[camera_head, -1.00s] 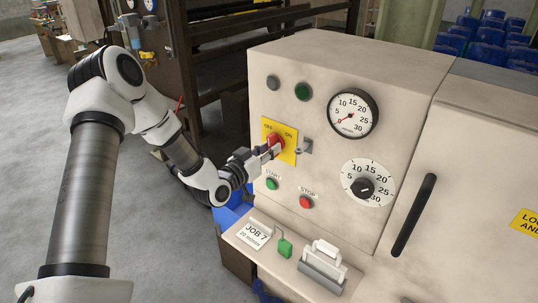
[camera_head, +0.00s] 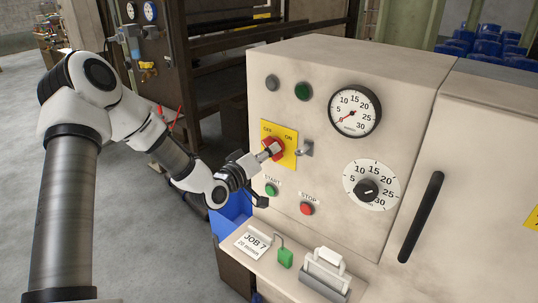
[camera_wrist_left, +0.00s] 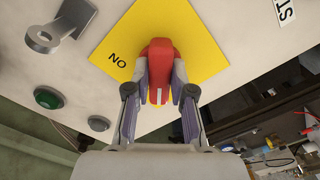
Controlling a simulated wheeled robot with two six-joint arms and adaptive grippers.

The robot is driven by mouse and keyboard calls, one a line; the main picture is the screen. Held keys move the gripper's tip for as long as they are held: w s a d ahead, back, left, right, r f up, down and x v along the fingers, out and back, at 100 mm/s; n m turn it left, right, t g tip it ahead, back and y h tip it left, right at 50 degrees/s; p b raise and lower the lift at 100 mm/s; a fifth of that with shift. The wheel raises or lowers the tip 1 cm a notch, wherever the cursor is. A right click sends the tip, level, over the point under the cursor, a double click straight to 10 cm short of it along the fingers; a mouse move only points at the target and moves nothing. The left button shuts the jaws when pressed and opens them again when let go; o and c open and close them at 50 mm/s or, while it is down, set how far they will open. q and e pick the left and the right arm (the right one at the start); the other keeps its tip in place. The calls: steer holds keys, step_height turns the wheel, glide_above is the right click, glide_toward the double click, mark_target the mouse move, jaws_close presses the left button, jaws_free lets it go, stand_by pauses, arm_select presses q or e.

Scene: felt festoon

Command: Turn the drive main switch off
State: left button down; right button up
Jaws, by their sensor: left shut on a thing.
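The main switch is a red handle (camera_head: 272,147) on a yellow plate (camera_head: 289,155) marked OFF at left and ON at right, on the cream machine front. My left gripper (camera_head: 266,153) is at the switch. In the left wrist view its fingers (camera_wrist_left: 158,92) are shut on both sides of the red handle (camera_wrist_left: 160,58). There a white mark on the handle faces the gripper, off to one side of the upside-down ON on the yellow plate (camera_wrist_left: 205,52). The OFF word is hidden there. My right gripper is not in view.
A metal hasp (camera_head: 305,149) sticks out right of the plate. Below are a green START button (camera_head: 271,190) and a red STOP button (camera_head: 307,208). A ledge holds a JOB 7 card (camera_head: 253,242) and a green tag (camera_head: 285,258). A long black handle (camera_head: 420,217) is further right.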

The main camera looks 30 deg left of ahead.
arm_select(q)
steer(key=shift+w+a+r, duration=0.1)
steer(key=shift+r, duration=0.1)
steer(key=c, duration=1)
jaws_free()
steer(key=shift+f, duration=0.1)
steer(key=s, duration=0.7)
steer(key=shift+s+a, duration=0.25)
